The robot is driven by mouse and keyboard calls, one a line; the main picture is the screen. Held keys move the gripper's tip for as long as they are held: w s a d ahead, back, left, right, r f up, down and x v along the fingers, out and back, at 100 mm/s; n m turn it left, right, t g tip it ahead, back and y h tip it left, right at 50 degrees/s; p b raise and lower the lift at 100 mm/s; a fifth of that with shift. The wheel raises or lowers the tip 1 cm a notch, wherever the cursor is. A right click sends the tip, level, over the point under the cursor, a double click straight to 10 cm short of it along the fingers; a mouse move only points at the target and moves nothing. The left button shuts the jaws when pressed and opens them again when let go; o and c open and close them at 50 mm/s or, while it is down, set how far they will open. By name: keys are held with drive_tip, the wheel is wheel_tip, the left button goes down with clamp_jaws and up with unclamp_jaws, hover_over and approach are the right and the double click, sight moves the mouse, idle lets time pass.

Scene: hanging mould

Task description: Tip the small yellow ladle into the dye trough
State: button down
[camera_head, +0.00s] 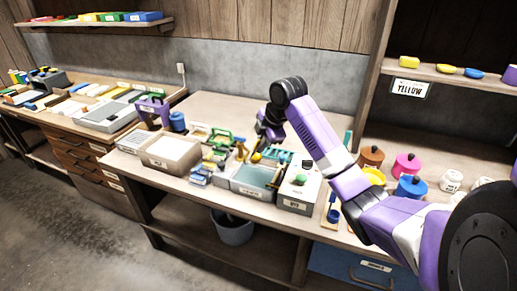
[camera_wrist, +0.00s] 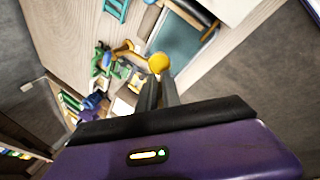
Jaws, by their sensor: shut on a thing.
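The small yellow ladle (camera_wrist: 158,63) shows its round bowl just past my fingertips in the wrist view. In the head view it is a small yellow spot (camera_head: 256,157) below the end of my arm. My gripper (camera_wrist: 160,88) is shut on the ladle; the fingers hide most of its handle. The dye trough (camera_wrist: 183,48), a grey box with a teal inside, lies beyond the ladle in the wrist view. In the head view the trough (camera_head: 252,180) stands near the table's front edge, and the ladle is above its back side. I cannot tell what the bowl holds.
A grey box with a green knob (camera_head: 298,188) stands right of the trough. A pale open tray (camera_head: 170,152) and a green frame (camera_head: 221,138) are to the left. Coloured lidded pots (camera_head: 406,165) stand on the right. The table's back (camera_head: 230,108) is clear.

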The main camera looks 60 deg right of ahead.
drive_tip(key=s+a+f+t+h+b, duration=0.2)
drive_tip(key=f+t+b, duration=0.6)
drive_tip(key=b, duration=1.8)
drive_tip(key=shift+s+f+h, duration=0.15)
drive_tip(key=shift+s+h, duration=0.85)
drive_tip(key=shift+s, duration=0.2)
drive_tip(key=shift+a+b, duration=0.1)
drive_tip(key=shift+b, duration=0.25)
drive_tip(key=g+y+p, duration=0.1)
drive_tip(key=g+p, duration=0.1)
drive_tip(key=p, duration=0.3)
drive_tip(key=r+g+y+p, duration=0.1)
drive_tip(key=p, duration=0.5)
drive_tip(key=shift+r+g, duration=0.25)
drive_tip(key=shift+g, duration=0.15)
